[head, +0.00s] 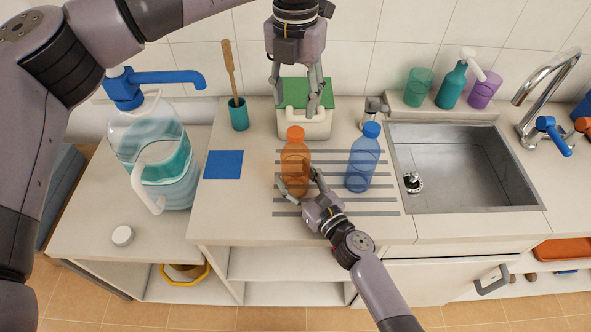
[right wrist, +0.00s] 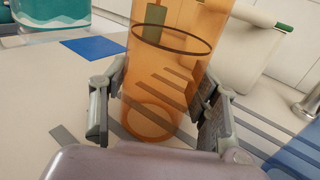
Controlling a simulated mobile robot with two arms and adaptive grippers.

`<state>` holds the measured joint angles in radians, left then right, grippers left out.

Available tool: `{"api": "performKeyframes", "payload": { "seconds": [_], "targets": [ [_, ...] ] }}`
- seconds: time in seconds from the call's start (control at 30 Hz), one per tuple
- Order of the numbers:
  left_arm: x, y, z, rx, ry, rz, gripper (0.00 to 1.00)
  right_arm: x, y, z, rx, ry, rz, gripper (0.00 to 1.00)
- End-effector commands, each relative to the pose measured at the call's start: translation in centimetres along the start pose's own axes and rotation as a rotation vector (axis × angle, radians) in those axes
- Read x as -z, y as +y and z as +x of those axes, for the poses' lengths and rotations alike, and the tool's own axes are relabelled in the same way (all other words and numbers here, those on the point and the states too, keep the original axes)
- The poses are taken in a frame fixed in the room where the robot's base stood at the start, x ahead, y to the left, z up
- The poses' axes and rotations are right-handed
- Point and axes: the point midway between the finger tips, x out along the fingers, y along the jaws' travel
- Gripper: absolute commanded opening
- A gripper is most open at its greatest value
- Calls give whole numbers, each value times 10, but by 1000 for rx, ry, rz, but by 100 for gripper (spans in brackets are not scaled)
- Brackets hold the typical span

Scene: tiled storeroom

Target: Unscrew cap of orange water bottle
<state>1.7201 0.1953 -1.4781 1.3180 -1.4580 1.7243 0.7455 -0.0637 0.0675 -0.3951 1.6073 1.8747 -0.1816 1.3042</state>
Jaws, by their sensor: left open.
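The orange water bottle (head: 296,168) stands upright on the grooved drainboard, its orange cap (head: 295,133) on top. My right gripper (head: 300,185) is around its lower body from the front. In the right wrist view the see-through bottle (right wrist: 160,75) stands between the two fingers, which look closed on its sides; the cap is out of that view. My left gripper (head: 298,100) is open and empty. It points down above and behind the bottle, in front of the pale container with the green top.
A blue bottle (head: 362,160) stands close to the right. The sink (head: 452,165) lies farther right. The pale container (head: 318,128) is behind. A teal cup with a brush (head: 239,113), a blue mat (head: 223,164) and a large jug (head: 155,160) are left.

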Motion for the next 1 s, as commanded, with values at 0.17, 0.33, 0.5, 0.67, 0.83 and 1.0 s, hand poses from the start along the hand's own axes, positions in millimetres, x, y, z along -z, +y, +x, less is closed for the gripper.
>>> {"api": "performKeyframes", "payload": {
  "seconds": [0.17, 0.33, 0.5, 0.67, 0.83, 1.0],
  "targets": [
    [0, 0, 0, 0, 0, 0, 45, 0, 0, 0, 0, 0, 0, 42],
    [0, 0, 0, 0, 0, 0, 45, 0, 0, 0, 0, 0, 0, 30],
    [0, 0, 0, 0, 0, 0, 45, 0, 0, 0, 0, 0, 0, 19],
    [0, 0, 0, 0, 0, 0, 45, 0, 0, 0, 0, 0, 0, 8],
    [0, 0, 0, 0, 0, 8, 45, 0, 0, 0, 0, 0, 0, 0],
    [0, 0, 0, 0, 0, 130, 45, 0, 0, 0, 0, 0, 0, 0]
  ]
}}
